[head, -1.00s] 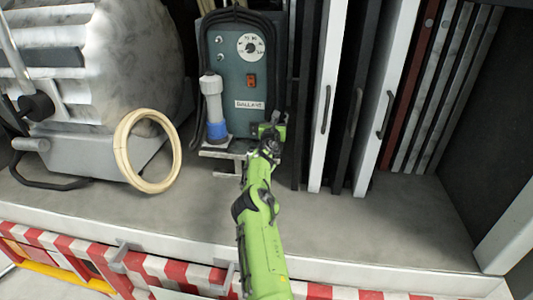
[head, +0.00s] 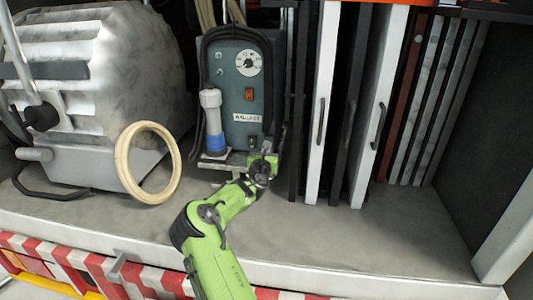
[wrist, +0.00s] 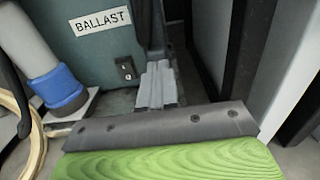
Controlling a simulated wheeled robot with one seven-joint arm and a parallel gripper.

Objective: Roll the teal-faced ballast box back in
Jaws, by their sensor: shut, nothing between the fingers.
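The ballast box (head: 240,95) has a teal face with a dial, an orange switch and a BALLAST label. It stands upright on the truck's grey shelf, between the big lamp and the upright panels. My gripper (head: 265,158) is shut and empty at the lower right front corner of the box. In the wrist view, its closed grey fingers (wrist: 156,88) point at the box's lower right edge; I cannot tell whether they touch it. The teal face (wrist: 90,55) fills the upper left there.
A large ribbed grey lamp (head: 100,80) and a cream cable coil (head: 148,163) stand at the left. White and black framed panels (head: 318,110) stand close at the right. The shelf floor (head: 340,235) is clear in front, with a red-and-white striped edge below.

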